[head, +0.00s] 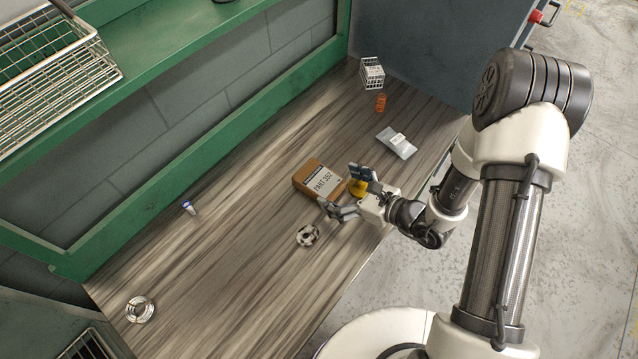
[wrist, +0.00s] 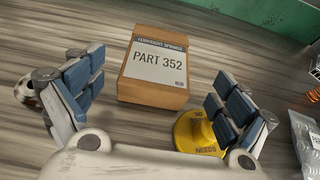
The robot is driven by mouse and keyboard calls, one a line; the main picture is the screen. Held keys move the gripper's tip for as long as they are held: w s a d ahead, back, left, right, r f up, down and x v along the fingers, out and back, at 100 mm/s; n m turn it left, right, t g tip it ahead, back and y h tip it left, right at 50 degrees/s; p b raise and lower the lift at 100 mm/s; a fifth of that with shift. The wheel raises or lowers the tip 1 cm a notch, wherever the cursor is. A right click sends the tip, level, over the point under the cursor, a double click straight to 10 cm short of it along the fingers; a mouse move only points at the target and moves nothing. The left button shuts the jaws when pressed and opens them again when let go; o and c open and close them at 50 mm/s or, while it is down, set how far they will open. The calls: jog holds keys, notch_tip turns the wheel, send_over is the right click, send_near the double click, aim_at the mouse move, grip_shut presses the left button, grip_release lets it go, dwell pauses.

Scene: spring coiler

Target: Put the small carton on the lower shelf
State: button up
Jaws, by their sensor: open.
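The small carton (head: 312,174) is a brown box with a white "PART 352" label, lying on the wooden worktop. In the wrist view the carton (wrist: 152,80) is ahead of my gripper, between the lines of its two fingers and apart from them. My gripper (head: 344,190) is open and empty, just to the right of the carton in the head view; its blue-padded fingers (wrist: 150,100) are spread wide in the wrist view. A green shelf (head: 130,75) runs above the back of the worktop. I cannot tell whether it is the lower shelf.
A yellow round object (wrist: 196,136) stands close by my right finger. A black-and-white ring (head: 308,235) lies near the front edge. A grey packet (head: 396,143), orange item (head: 381,103) and small wire basket (head: 372,72) are farther right. The left worktop is mostly clear.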

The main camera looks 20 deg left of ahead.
aim_at(319, 178)
jog(key=shift+r+b+x, duration=0.1)
jog(key=shift+b+x, duration=0.35)
jog(key=shift+x, duration=1.3)
jog(key=shift+r+b+x, duration=0.15)
jog(key=shift+b+x, duration=0.3)
jog(key=shift+x, duration=1.3)
jog(key=shift+a, duration=0.1)
jog(key=shift+c, duration=0.3)
jog(key=c, duration=1.4)
notch_tip(319, 178, up, 20)
jog(key=p, duration=0.6)
jog(key=shift+c, duration=0.2)
jog(key=w+d+m+t, duration=0.1)
jog(key=w+d, duration=0.3)
jog(key=d, duration=0.8)
jog(key=shift+f+t+h, duration=0.3)
jog(key=shift+f+h, duration=0.1)
jog(key=shift+f, duration=0.1)
jog(key=shift+m+t+h, duration=0.4)
jog(key=shift+m+t, duration=0.3)
jog(key=shift+m, duration=0.2)
jog(key=d, duration=0.5)
jog(key=d+f, duration=0.1)
jog(key=d, duration=0.4)
jog(key=s+d, duration=0.1)
jog(key=d, duration=0.4)
jog(key=shift+d+f, duration=0.2)
jog(key=shift+d, duration=0.1)
